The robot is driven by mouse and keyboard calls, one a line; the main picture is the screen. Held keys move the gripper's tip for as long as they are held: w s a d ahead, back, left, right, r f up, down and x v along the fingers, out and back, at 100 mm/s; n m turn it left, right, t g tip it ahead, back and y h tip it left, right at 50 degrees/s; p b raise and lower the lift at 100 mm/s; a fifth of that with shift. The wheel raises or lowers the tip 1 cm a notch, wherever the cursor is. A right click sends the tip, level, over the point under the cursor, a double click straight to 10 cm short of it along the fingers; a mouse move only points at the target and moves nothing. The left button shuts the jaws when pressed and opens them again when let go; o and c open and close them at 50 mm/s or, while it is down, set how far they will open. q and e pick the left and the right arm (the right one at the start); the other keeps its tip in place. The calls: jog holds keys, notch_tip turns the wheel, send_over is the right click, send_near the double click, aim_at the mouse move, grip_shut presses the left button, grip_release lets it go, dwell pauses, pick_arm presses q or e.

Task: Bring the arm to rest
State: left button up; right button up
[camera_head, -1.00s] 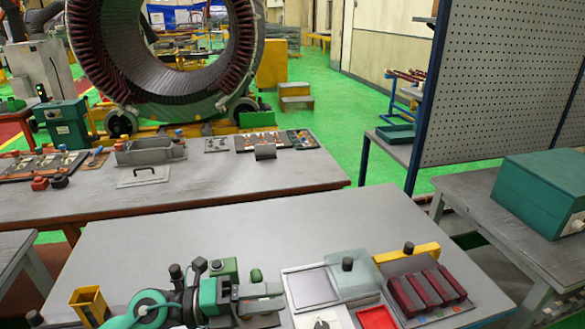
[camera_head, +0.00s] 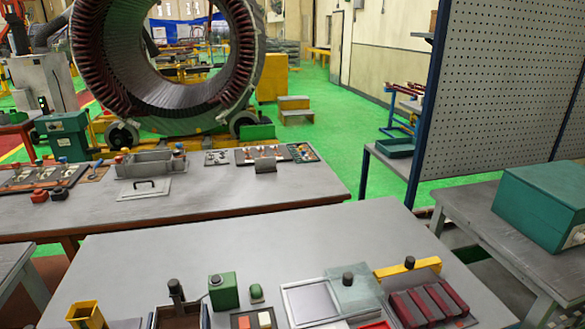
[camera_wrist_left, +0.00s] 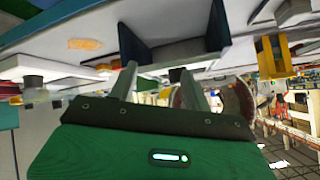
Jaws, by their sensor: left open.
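My left gripper (camera_wrist_left: 160,76) shows in the left wrist view, with its green body filling the bottom. Its two fingers stand apart, with nothing seen between them. That view is tilted and looks upside down, with the underside of grey and blue surfaces above the fingers. A yellow holder (camera_wrist_left: 270,56) shows at its right. In the head view, neither of my arms shows. My right gripper is in neither view.
In the head view, the near grey table (camera_head: 260,245) holds a yellow holder (camera_head: 87,314), a green box (camera_head: 223,291), a white-framed tray (camera_head: 312,300) and dark red blocks (camera_head: 430,303). Its middle is clear. A perforated panel (camera_head: 510,80) and teal box (camera_head: 545,205) stand right. A stator ring (camera_head: 85,55) stands behind.

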pick_arm(q)
jog(key=s+f+n+g+h, duration=0.1)
jog(key=s+f+g, duration=0.55)
jog(key=s, duration=0.65)
notch_tip(320, 180, down, 29)
jog(key=d, duration=0.1)
jog(key=s+a+f+g, duration=0.1)
jog(key=s+f, duration=0.8)
jog(key=f, duration=0.1)
jog(key=s+a+f+g, duration=0.1)
jog(key=s+a+f, duration=0.1)
jog(key=s+f, duration=0.8)
jog(key=shift+s+a+f, duration=0.15)
jog(key=shift+a+f, duration=0.15)
jog(key=shift+f, duration=0.45)
